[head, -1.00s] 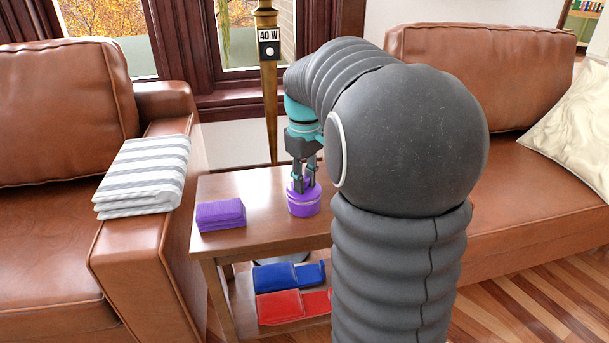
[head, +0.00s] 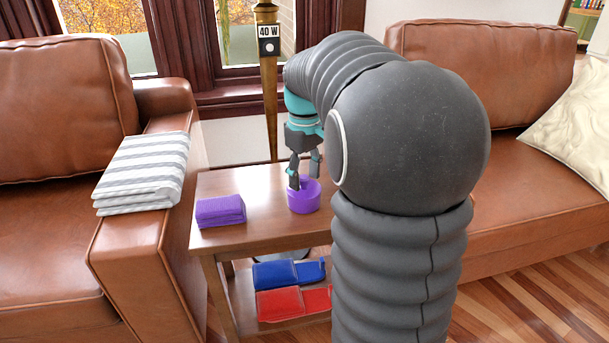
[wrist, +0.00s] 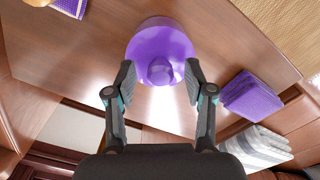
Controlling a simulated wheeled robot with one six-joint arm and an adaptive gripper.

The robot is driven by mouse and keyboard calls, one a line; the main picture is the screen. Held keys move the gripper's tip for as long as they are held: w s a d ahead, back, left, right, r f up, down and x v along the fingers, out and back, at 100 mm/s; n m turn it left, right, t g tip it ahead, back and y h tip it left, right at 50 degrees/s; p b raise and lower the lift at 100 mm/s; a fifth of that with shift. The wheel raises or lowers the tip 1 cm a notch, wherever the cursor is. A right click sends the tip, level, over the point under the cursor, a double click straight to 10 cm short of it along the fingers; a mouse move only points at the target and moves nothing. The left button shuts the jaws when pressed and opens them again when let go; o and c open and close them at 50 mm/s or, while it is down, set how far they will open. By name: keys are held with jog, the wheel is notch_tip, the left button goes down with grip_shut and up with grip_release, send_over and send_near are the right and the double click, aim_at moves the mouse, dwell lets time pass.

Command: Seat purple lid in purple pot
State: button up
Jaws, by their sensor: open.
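The purple pot (head: 304,202) stands upright on the small wooden side table. In the wrist view the round purple lid (wrist: 146,50) lies in the pot's mouth with its knob (wrist: 160,72) up. It looks about level, but its exact fit against the rim is too small to tell. In the head view my gripper (head: 305,177) is over the pot and hides part of its top. In the wrist view my gripper (wrist: 160,78) is open, its fingers apart on both sides of the knob and not touching it.
A folded purple cloth (head: 220,212) lies on the side table (head: 262,232), left of the pot. Blue (head: 275,274) and red (head: 280,303) folded items lie on the lower shelf. A lamp pole (head: 270,100) stands behind the table. Brown leather sofas flank it.

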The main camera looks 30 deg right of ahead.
notch_tip(320, 180, up, 11)
dwell(0.4)
dwell(0.4)
jog(key=m+t, duration=0.2)
jog(key=m, duration=0.2)
send_over(300, 195)
notch_tip(300, 195, down, 7)
jog(key=shift+f, duration=0.1)
jog(key=s+a+f+t+p, duration=0.1)
jog(key=s+a, duration=0.5)
jog(key=s, duration=0.3)
jog(key=s+a+f+t+p, duration=0.1)
jog(key=s+a+t+p, duration=0.1)
jog(key=s+a, duration=0.4)
jog(key=s, duration=0.4)
jog(key=shift+a+f+n+t, duration=0.25)
jog(key=shift+f+n+t, duration=0.05)
